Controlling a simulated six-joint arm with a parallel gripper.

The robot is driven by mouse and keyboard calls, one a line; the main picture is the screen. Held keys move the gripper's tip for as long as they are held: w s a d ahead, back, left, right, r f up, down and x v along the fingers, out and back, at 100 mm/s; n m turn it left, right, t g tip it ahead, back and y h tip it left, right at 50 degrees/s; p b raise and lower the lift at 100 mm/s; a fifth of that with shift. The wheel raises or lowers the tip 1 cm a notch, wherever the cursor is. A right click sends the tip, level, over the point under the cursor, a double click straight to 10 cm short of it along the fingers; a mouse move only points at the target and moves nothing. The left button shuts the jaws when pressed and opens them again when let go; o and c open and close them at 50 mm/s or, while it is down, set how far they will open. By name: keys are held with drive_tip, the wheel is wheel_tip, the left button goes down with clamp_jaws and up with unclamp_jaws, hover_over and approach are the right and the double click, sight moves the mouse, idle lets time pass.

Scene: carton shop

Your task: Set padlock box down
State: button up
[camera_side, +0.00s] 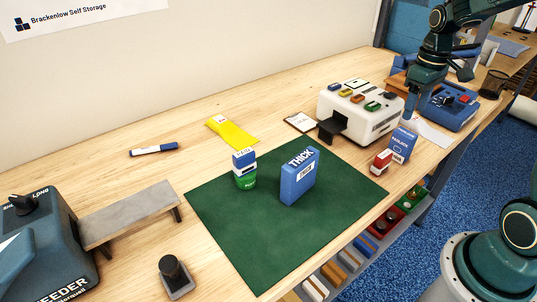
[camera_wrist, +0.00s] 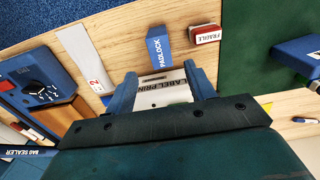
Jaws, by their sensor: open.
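The blue padlock box (camera_side: 402,146) stands upright on the wooden table, just off the right corner of the green mat. In the wrist view the padlock box (camera_wrist: 159,50) lies beyond my fingertips, apart from them. My gripper (camera_side: 410,114) is above and behind the box in the side view, pointing down near the label printer. In the wrist view my gripper (camera_wrist: 162,88) has its two blue fingers spread, with no object held between them. The printer's lettering shows in the gap.
A red and white FRAGILE block (camera_side: 381,161) is close beside the padlock box. A white label printer (camera_side: 350,120) and blue bag sealer (camera_side: 455,112) stand nearby.

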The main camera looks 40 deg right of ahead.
drive_tip(key=shift+r, duration=0.75)
drive_tip(key=s+a+r+t, duration=0.2)
drive_tip(key=s+a+r, duration=0.2)
drive_tip(key=s+a, duration=0.3)
drive_tip(key=s+a+r+t, duration=0.3)
drive_tip(key=s+a, duration=0.3)
drive_tip(key=a, duration=0.4)
drive_tip(key=shift+s+a+r+t, duration=0.3)
drive_tip(key=shift+s+a+r, duration=0.05)
drive_tip(key=shift+a+r, duration=0.05)
